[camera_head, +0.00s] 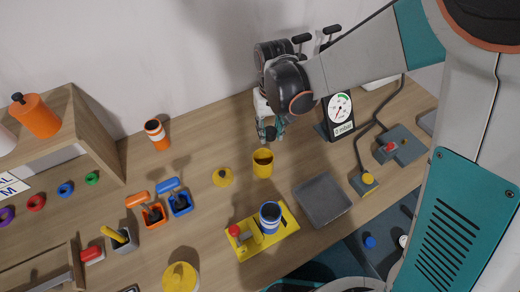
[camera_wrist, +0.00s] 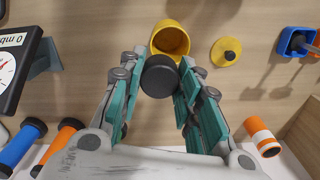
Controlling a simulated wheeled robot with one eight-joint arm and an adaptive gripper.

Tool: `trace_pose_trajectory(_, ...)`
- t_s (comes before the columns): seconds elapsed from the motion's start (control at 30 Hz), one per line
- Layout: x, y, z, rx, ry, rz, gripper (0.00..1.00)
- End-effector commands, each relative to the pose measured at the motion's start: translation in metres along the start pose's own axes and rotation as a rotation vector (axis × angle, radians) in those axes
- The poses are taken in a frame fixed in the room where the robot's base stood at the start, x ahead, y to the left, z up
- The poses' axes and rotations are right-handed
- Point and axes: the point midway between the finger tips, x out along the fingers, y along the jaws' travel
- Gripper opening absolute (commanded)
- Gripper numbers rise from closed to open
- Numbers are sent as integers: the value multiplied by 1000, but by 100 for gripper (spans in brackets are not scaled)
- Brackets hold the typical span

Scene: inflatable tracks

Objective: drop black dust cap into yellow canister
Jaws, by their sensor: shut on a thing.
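My gripper (camera_wrist: 160,82) is shut on the black dust cap (camera_wrist: 160,76), which sits between the fingertips in the wrist view. The yellow canister (camera_wrist: 171,38) stands open just beyond the cap, and the cap overlaps its near edge in that view. In the head view the canister (camera_head: 263,163) stands upright on the table, with my gripper (camera_head: 270,134) above and behind it. The cap is too small to make out clearly in the head view. A yellow lid with a dark knob (camera_head: 223,177) lies on the table left of the canister.
A pressure gauge (camera_head: 339,112) stands right of my gripper. A grey tray (camera_head: 322,199) and a yellow base (camera_head: 262,242) with a blue-and-white cylinder lie in front. An orange-and-white cylinder (camera_head: 157,135) stands at the back left.

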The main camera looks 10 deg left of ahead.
Motion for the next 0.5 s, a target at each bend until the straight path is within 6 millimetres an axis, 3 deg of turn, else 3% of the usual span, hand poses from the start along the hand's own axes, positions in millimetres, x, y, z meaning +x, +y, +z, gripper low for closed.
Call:
trace_pose_trajectory(0.17,9,-1,0,-2,0,0,19)
trace_pose_trajectory(0.5,45,-1,0,-1,0,0,19)
